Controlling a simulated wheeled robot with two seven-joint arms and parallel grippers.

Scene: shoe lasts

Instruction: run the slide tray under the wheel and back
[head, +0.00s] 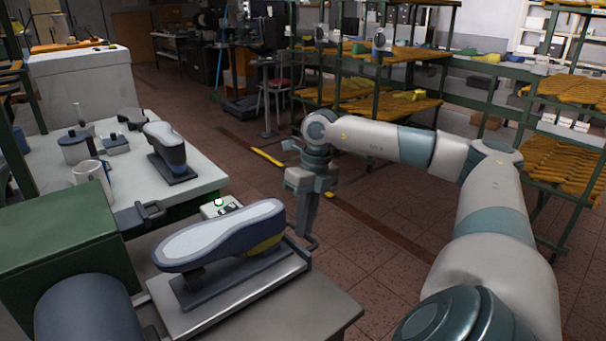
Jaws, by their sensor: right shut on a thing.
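The slide tray (160,297) is a flat grey metal plate on the bench at the front. A grey-blue shoe last (222,234) with a pale sole face and a yellow patch is mounted on it, sole upward. A dark curved handle (312,243) is at the tray's right end. My right gripper (304,232) points down at that end and is shut on the handle, its fingertips partly hidden behind the last and tray. A dark blue-grey cylinder (85,308), perhaps the wheel, is at the lower left, cut off by the frame. My left gripper is out of view.
A green box housing (60,240) stands left of the tray. Behind it, a white table (205,172) holds another last (165,147), a mug (92,178) and small items. Open floor lies right.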

